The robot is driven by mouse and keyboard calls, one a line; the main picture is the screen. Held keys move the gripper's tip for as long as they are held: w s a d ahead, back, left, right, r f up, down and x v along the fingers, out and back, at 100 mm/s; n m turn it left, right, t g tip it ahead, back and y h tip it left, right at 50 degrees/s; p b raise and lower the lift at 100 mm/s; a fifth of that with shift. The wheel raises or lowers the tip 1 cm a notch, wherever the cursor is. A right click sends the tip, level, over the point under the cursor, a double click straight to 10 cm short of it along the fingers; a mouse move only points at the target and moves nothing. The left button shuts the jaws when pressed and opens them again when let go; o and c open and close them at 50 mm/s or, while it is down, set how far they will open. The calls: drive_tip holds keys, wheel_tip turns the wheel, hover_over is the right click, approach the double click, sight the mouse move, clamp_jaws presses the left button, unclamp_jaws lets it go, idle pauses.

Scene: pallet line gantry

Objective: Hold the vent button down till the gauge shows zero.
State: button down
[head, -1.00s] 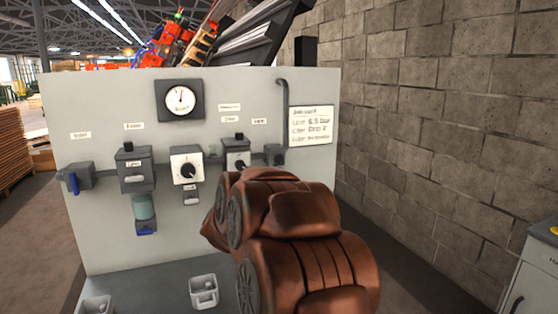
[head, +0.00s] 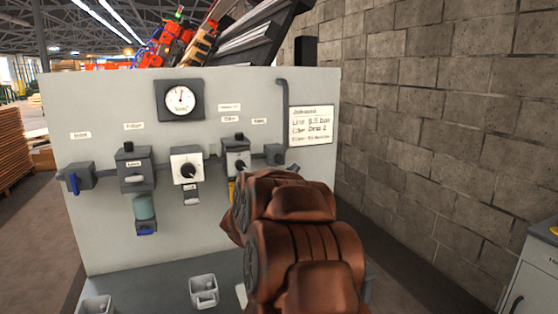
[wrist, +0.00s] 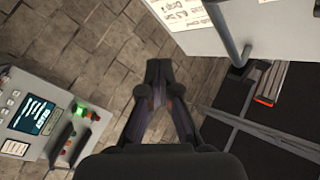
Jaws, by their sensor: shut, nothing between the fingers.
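The round white gauge (head: 180,100) is at the top of the grey panel (head: 110,240), its needle pointing about straight up; its numbers are too small to read. A small dark box (head: 274,154) sits on the pipe under the rightmost small label (head: 260,121), which is too blurred to read surely. I cannot make out a vent button. My brown arm covers the panel's lower right. My gripper (wrist: 158,70) is shut and empty in the wrist view, over the floor and apart from the panel.
Several boxes and a white dial unit (head: 187,165) line the panel. Grey bins (head: 203,290) sit on the ledge below. A block wall (head: 450,130) stands right. A console with a screen (wrist: 33,115) shows in the wrist view.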

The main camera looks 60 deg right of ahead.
sight(283, 157)
drive_tip(key=w+d+p, duration=0.3)
drive_tip(key=w+d, duration=0.1)
drive_tip(key=w, duration=0.3)
drive_tip(key=shift+d, duration=0.35)
drive_tip(key=shift+w, duration=0.1)
idle(1.3)
drive_tip(key=shift+w+d, duration=0.2)
drive_tip(key=shift+w, duration=0.05)
drive_tip(key=shift+w+d, duration=0.3)
drive_tip(key=shift+w, duration=0.2)
idle(4.8)
